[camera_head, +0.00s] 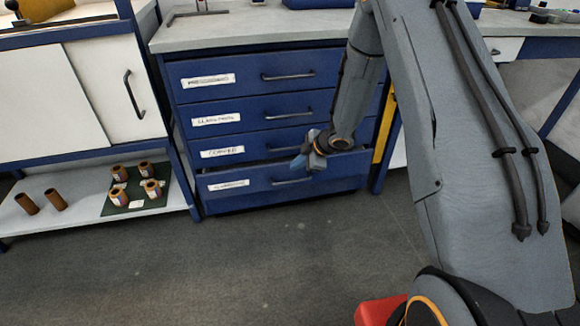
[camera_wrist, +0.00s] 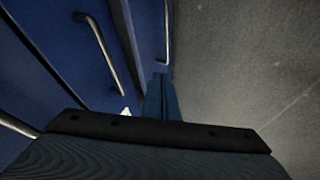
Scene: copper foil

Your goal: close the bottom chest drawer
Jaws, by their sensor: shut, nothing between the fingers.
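The blue chest (camera_head: 246,110) has several drawers with dark bar handles and white labels. Its bottom drawer (camera_head: 245,190) stands pulled out a little, with a dark gap showing above its front. The bottom handle (camera_head: 293,181) is partly hidden by my gripper. My gripper (camera_head: 309,163) is shut and empty, in front of the chest at about the top edge of the bottom drawer. In the wrist view my shut fingers (camera_wrist: 162,98) point along the blue drawer fronts (camera_wrist: 75,65), near one bar handle (camera_wrist: 167,35). I cannot tell whether they touch the drawer.
A white cabinet (camera_head: 60,95) stands left of the chest, with brown rolls and a green mat (camera_head: 113,205) on its low shelf (camera_head: 80,222). A yellow strip (camera_head: 384,125) stands at the chest's right side. The grey floor (camera_head: 270,265) in front is clear.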

